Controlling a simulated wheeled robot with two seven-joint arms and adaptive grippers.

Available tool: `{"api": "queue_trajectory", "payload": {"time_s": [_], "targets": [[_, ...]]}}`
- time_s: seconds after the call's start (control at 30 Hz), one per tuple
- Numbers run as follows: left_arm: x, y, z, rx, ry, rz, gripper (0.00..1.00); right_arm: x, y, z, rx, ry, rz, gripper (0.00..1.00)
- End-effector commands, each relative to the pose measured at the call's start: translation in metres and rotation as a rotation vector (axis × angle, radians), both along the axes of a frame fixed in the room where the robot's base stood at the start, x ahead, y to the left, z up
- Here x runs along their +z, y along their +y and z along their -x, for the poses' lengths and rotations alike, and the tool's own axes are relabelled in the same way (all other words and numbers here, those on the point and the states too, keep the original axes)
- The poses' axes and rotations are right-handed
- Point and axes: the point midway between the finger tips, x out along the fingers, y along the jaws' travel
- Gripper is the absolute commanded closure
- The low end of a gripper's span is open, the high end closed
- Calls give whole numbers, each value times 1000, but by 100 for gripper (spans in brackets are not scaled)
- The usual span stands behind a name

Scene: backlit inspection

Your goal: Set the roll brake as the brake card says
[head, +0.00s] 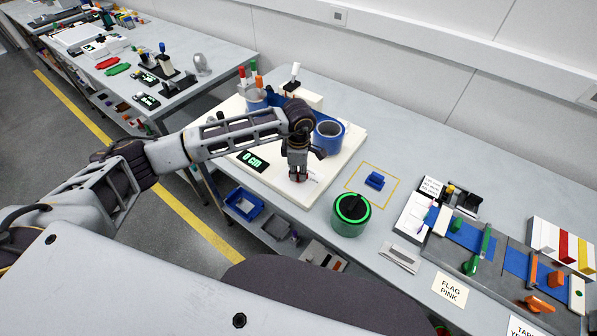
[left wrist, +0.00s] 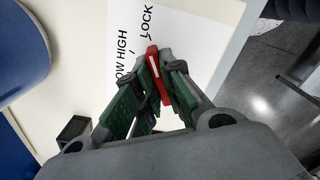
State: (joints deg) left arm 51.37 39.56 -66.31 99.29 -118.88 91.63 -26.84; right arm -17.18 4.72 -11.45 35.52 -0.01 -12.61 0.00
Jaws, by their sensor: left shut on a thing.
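My left gripper (head: 297,176) is shut on a red brake lever (left wrist: 154,72) with a white stripe, low over the front of a cream board (head: 290,195). In the left wrist view the fingers (left wrist: 155,80) sit on both sides of the lever. A white label (left wrist: 125,35) behind it reads LOW, HIGH and LOCK. The lever's upper end is close to the marks by HIGH and LOCK; I cannot tell its exact setting. A blue roll (head: 328,136) stands on the board behind the gripper. I cannot identify the brake card. My right gripper is not in view.
A display (head: 253,161) on the board reads 0 cm. Cards, including FLAG PINK (head: 450,290), and a strip fixture (head: 475,240) fill the right side.

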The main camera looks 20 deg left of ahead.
Motion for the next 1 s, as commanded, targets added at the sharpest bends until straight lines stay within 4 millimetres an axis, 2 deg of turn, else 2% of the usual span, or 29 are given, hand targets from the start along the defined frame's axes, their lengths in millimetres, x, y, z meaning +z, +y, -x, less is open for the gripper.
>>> {"api": "queue_trajectory", "payload": {"time_s": [0.47,1.0], "targets": [[-1,0,0,80,-1,0,100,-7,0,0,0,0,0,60],[-1,0,-1,425,-3,0,100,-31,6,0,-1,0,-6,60]]}}
